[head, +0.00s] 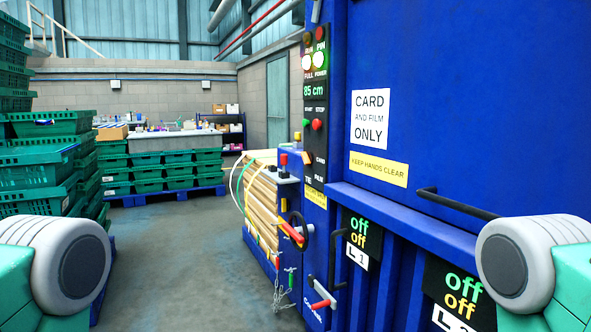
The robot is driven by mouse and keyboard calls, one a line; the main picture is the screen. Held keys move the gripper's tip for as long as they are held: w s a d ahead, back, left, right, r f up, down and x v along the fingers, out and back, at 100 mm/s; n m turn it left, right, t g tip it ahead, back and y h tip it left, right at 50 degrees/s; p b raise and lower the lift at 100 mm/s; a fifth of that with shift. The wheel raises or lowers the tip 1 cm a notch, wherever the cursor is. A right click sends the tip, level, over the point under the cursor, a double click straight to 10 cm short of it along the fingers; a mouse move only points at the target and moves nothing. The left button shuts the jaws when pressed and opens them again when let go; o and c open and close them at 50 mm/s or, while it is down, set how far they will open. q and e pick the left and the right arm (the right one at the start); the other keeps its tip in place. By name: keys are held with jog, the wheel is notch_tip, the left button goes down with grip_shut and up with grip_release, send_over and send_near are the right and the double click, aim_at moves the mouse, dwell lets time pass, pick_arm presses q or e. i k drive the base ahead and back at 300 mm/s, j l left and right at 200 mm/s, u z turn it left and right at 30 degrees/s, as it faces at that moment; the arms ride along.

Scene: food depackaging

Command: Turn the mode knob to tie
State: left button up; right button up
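The mode knob (307,158) is a small orange knob on the dark control panel, on the narrow front edge of the blue baler (410,60). Labels reading CARD, FILM and TIE stand around it. The knob looks slanted, but it is too small to tell for certain which label it points to. Both my grippers are out of view; only parts of my arms show at the lower left and lower right corners, well apart from the panel.
Above the knob are a green START button (306,123), a red STOP button (317,125) and an 85 cm display (314,91). A red-handled lever (291,232) and a black door handle (455,202) stick out. Green crates (45,165) stand left; the floor between is clear.

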aim_at(308, 157)
jog(key=i+j+z, duration=0.25)
jog(key=z, duration=0.2)
jog(key=i+j+z, duration=0.7)
jog(key=j+z, duration=0.15)
